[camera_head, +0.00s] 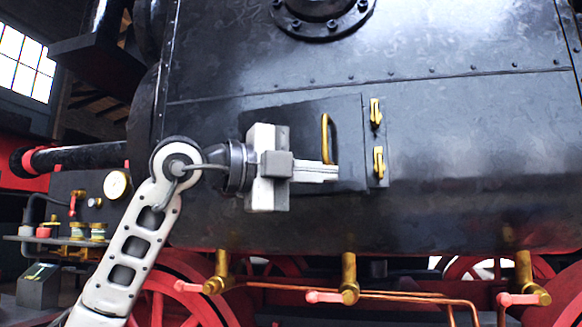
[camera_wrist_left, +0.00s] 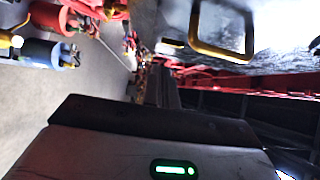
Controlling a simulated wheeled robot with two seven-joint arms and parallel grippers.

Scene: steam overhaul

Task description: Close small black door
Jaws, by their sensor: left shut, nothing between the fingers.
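The small black door (camera_head: 349,118) is set in the side of the black boiler. It has an upright brass handle (camera_head: 327,138) and two brass hinges (camera_head: 376,112) on its right. I cannot tell whether it stands slightly ajar. My left gripper (camera_head: 336,174) reaches in from the left, shut and empty. Its fingertips are just below the handle, in front of the door; I cannot tell whether they touch it. The gripper hides the door's lower left part. In the left wrist view the brass handle (camera_wrist_left: 222,58) is at the top right. My right gripper is not in view.
Brass valves with red handles (camera_head: 349,280) and copper pipes (camera_head: 400,294) run below the boiler. Red wheels (camera_head: 180,298) stand under it. A gauge (camera_head: 117,184) and fittings are at the left. The boiler face right of the hinges is clear.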

